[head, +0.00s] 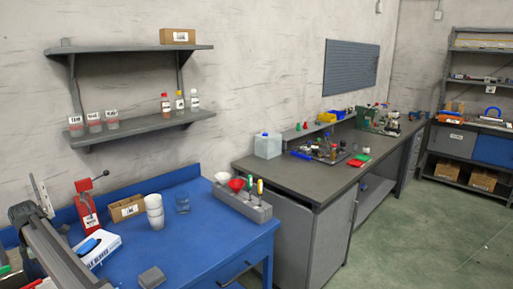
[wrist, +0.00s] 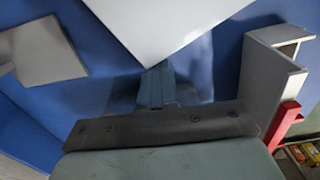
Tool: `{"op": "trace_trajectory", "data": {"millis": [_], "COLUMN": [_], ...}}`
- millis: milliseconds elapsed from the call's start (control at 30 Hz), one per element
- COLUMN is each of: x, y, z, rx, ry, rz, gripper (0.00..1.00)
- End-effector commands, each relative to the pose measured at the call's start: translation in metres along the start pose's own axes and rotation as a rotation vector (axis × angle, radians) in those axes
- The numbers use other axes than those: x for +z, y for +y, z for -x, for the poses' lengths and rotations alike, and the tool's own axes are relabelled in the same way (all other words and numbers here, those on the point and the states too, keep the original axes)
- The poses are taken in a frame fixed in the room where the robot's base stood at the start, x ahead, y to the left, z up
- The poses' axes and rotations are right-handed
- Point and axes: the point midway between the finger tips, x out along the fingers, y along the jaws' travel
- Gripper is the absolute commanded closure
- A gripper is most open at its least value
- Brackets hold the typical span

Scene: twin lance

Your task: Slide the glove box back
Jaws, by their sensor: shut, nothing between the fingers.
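The glove box (head: 103,248) is a white box with dark lettering and a blue patch on top. It lies on the near left part of the blue table (head: 205,245) in the head view, partly hidden behind a grey beam. In the wrist view a plain white face, which looks like the glove box (wrist: 165,22), fills the top centre with one corner pointing down. My gripper (wrist: 156,72) is shut and empty, its fingers right at that corner. I cannot tell whether they touch it. I cannot make out the fingers in the head view.
A grey block (head: 152,277) lies right of the box. Behind stand a red press (head: 87,207), a cardboard box (head: 126,208), white cups (head: 155,211) and a grey rack (head: 243,203). A grey metal channel (wrist: 280,75) is at right in the wrist view. The table's front middle is clear.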

Motion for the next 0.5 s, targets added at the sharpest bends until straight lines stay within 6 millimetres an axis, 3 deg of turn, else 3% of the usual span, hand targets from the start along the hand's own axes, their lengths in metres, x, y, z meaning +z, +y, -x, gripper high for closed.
{"op": "trace_trajectory", "data": {"millis": [167, 500], "x": [0.0067, 0.0004], "y": [0.0000, 0.0000], "z": [-0.0002, 0.0000], "rx": [0.000, 0.000], "ry": [-0.001, 0.000], "rz": [0.000, 0.000], "gripper": [1.00, 1.00]}}
